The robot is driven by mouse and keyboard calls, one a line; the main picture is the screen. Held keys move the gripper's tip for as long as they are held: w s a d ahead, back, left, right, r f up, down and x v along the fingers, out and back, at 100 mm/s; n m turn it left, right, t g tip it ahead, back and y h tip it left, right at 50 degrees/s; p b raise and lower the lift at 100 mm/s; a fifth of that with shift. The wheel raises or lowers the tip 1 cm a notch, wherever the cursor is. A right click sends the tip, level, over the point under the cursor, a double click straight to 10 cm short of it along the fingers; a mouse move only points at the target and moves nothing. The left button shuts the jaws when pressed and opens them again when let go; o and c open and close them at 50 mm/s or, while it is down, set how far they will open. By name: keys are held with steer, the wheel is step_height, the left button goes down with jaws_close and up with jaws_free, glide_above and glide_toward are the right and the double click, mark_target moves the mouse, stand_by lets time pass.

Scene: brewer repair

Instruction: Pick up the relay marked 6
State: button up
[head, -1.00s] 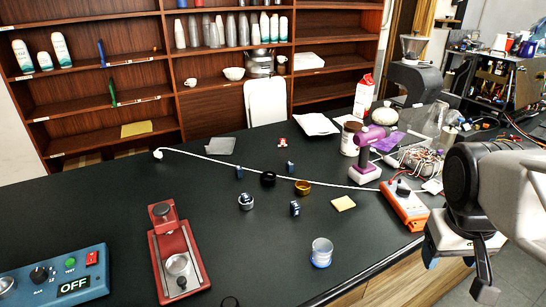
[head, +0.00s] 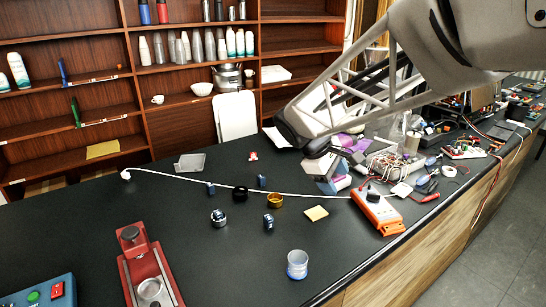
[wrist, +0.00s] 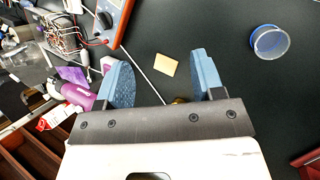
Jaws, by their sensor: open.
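Several small dark-blue blocks that look like relays lie on the black bench: one at the left (head: 211,189), one at the back (head: 262,181) and one nearer the front (head: 268,222). Their markings are too small to read, so I cannot tell which bears a 6. My gripper (head: 335,180) is above the bench, right of these blocks, with its pale blue fingers partly hidden by the arm. In the wrist view my gripper (wrist: 160,72) is open, with nothing between its fingers. No relay shows clearly there.
Near the blocks are a black ring (head: 240,193), an amber ring (head: 274,201), a round dark-and-silver part (head: 218,218) and a yellow note (head: 316,213). A white cord crosses the bench. An orange meter (head: 378,212), a clear blue-based cup (head: 297,265) and a red stand (head: 147,270) surround them.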

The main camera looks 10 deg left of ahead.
steer(key=w+a+f+n+t+h, duration=0.2)
steer(key=w+a+f+n, duration=0.15)
steer(key=w+a, duration=0.65)
steer(key=n+t+h, duration=0.2)
steer(key=n+t, duration=0.4)
steer(key=n, duration=0.5)
glide_toward(209, 184)
steer(key=x, duration=0.4)
steer(key=shift+s+d, duration=0.15)
steer(key=shift+d, duration=0.05)
steer(key=shift+d, duration=0.1)
steer(key=shift+x, duration=1.3)
steer(key=shift+f, duration=0.1)
steer(key=shift+x, duration=2.55)
